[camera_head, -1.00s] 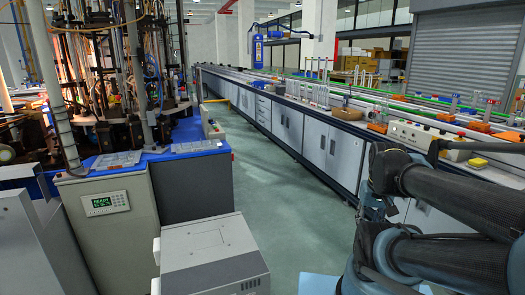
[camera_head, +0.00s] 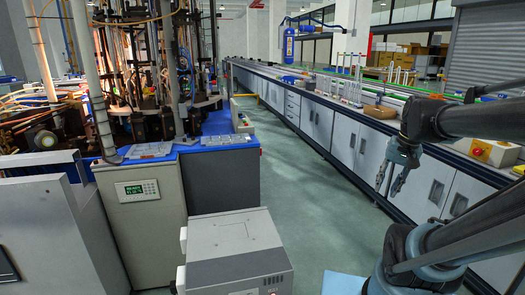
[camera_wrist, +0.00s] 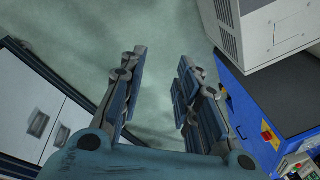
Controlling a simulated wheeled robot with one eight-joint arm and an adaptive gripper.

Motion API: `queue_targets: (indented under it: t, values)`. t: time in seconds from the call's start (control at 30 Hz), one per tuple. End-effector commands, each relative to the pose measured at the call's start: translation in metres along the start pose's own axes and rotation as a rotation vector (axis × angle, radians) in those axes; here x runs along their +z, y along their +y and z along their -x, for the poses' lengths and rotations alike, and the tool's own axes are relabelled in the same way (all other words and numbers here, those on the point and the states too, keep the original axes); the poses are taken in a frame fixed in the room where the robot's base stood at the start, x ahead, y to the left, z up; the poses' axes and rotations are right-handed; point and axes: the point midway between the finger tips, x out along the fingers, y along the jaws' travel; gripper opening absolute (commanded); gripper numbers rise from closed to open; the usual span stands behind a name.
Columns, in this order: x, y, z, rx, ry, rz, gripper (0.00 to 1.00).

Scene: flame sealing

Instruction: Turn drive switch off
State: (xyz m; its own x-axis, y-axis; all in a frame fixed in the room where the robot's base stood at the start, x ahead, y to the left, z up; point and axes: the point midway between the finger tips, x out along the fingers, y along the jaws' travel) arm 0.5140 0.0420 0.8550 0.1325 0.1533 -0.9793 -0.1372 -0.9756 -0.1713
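I cannot make out a labelled drive switch. A cream control box (camera_head: 241,118) with small red and yellow parts stands on the blue-topped machine table at left centre. Another box (camera_head: 494,152) with a red button on yellow sits on the right bench. In the wrist view, a yellow panel with a red button (camera_wrist: 267,134) shows at the right edge. My gripper (camera_head: 388,184) hangs at the right, in front of the bench cabinets. It is open and empty; the wrist view shows its fingers (camera_wrist: 161,58) apart over green floor.
A grey cabinet with a keypad display (camera_head: 137,190) stands at the left. A grey box unit (camera_head: 236,250) stands front centre. A long bench with white cabinets (camera_head: 345,146) runs along the right. The green floor (camera_head: 305,190) between them is clear.

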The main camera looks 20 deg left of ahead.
Motion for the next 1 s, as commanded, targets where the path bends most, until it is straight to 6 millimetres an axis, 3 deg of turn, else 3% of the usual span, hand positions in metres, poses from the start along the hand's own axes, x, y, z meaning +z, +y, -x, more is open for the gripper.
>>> queue_targets:
  t: [0.2, 0.5, 0.77, 1.0]
  values:
    - [-0.058, -0.047, 0.031, -0.08, -0.058, -0.099, 0.3]
    - [-0.137, -0.112, 0.055, -0.176, -0.153, -0.233, 0.3]
    - [-0.206, -0.169, 0.062, -0.248, -0.251, -0.344, 0.3]
    - [-0.267, -0.222, 0.055, -0.301, -0.352, -0.441, 0.3]
